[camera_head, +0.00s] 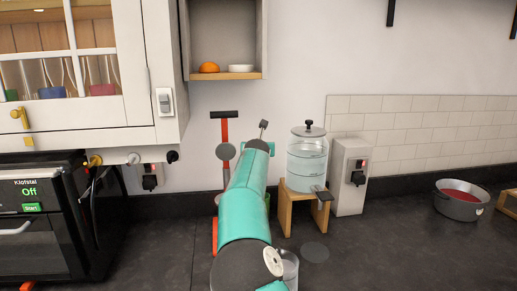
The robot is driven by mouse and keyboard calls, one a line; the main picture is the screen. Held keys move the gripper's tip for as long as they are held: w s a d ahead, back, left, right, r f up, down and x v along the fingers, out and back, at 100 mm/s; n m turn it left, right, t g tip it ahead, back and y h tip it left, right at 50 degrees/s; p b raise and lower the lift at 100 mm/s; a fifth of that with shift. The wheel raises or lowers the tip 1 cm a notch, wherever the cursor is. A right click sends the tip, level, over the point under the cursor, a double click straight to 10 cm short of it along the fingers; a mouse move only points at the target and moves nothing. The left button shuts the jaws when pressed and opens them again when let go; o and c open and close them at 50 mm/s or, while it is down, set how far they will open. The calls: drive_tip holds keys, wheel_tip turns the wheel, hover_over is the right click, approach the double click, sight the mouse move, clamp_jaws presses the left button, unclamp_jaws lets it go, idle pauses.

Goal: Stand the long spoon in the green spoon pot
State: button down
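A small green pot (11,95) stands behind the glazed door of the upper left cabinet, partly cut off by the picture edge. A blue pot (52,92) and a red pot (103,89) stand to its right behind the same panes. Thin upright stems show above the pots, but I cannot tell whether one is the long spoon. My teal arm reaches up the middle of the view, over the worktop and well to the right of the cabinet. I cannot make out my gripper's fingers or anything held in them.
The cabinet door (130,60) looks shut and has a brass latch (19,115). A black oven (40,225) stands below. A glass water jar (307,160) sits on a wooden stand (285,205). A pan (460,198) is at right. Worktop between is largely clear.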

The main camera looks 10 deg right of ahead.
drive_tip(key=shift+f, duration=0.45)
drive_tip(key=c, duration=1.4)
unclamp_jaws()
drive_tip(key=shift+c, duration=0.2)
drive_tip(key=r+v, duration=0.1)
drive_tip(key=v, duration=1.1)
